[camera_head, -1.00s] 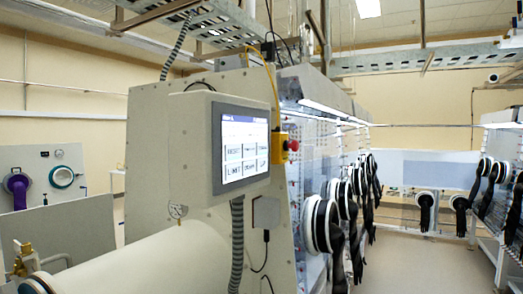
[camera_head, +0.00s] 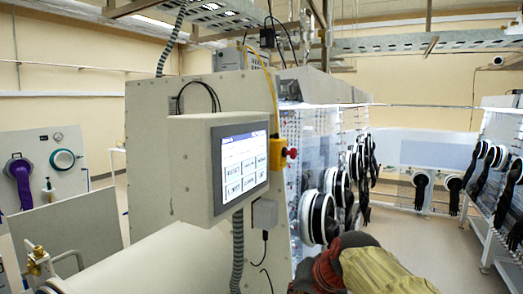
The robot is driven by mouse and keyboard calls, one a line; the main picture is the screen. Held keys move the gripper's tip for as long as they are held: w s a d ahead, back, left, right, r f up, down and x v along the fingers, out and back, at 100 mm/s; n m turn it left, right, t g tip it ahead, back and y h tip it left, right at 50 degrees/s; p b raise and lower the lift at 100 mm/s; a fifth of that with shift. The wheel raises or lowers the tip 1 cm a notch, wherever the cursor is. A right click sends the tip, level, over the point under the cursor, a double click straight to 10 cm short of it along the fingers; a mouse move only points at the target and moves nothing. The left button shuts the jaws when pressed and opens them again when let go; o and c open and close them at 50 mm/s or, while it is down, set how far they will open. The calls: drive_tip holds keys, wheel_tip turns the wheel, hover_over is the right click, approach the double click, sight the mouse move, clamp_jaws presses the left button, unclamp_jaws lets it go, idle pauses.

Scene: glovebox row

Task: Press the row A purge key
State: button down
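A grey control panel (camera_head: 195,170) with a lit touch screen (camera_head: 243,143) is mounted on the cream end wall of the left glovebox row. The screen faces right and toward me. It has a dark header bar and several pale keys (camera_head: 249,175) in two rows under a lighter text area. The key labels are too small to read surely, so I cannot tell which is the row A purge key. My gripper's fingers are not in view. A rounded dark, red and yellowish shape at the bottom right may be part of my arm, apart from the screen.
A yellow box with a red button (camera_head: 282,153) sits right of the screen. Black gloves on white ports (camera_head: 318,217) stick out along the left row. A large white cylinder (camera_head: 165,258) lies below the panel. Floor (camera_head: 435,245) is open between the rows.

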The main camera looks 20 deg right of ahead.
sight(261, 160)
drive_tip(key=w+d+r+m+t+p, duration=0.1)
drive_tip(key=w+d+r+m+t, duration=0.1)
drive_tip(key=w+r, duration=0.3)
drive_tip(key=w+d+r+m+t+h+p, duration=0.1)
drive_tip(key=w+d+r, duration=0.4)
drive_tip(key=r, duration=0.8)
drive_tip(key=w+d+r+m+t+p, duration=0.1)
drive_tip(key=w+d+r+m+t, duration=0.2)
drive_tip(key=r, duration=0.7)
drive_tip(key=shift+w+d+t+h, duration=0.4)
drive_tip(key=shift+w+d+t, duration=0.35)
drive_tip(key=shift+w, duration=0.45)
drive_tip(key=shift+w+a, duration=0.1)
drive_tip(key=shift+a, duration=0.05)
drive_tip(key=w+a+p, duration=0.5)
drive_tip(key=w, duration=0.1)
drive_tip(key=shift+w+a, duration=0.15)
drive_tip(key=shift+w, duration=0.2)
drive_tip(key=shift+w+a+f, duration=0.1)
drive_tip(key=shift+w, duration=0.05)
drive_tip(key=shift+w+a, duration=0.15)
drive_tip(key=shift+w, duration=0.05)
